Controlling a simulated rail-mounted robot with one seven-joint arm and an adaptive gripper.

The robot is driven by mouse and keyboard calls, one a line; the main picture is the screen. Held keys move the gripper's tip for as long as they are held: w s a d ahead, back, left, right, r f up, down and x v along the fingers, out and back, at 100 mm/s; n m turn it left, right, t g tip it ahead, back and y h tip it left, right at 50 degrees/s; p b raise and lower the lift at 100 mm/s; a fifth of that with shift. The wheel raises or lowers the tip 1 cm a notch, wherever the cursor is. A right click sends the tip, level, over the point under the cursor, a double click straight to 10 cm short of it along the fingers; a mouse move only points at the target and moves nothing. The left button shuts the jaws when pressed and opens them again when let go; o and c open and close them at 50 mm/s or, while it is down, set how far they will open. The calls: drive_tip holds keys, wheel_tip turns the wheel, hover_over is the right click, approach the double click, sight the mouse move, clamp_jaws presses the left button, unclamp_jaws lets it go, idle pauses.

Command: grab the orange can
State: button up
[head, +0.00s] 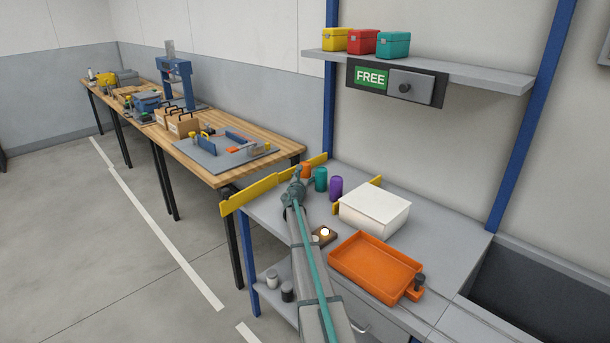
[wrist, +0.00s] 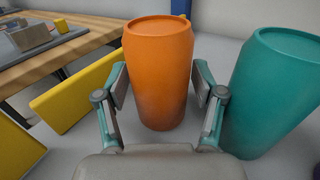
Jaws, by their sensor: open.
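The orange can (wrist: 158,75) stands upright between the two open fingers of my gripper (wrist: 158,90) in the wrist view. Small gaps seem to show between the can and the finger pads, so the gripper is around it but not closed on it. In the head view the orange can (head: 306,171) is at the back left of the grey bench, partly hidden by my gripper (head: 297,184). A teal can (wrist: 275,90) stands close to the right finger. It also shows in the head view (head: 321,179).
A purple can (head: 336,188) stands right of the teal can. Yellow guards (wrist: 75,95) run left of the orange can. A white box (head: 374,209) and an orange tray (head: 375,268) fill the bench's right. A shelf (head: 430,72) with several boxes hangs above.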

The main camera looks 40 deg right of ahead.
drive_tip(key=c, duration=1.1)
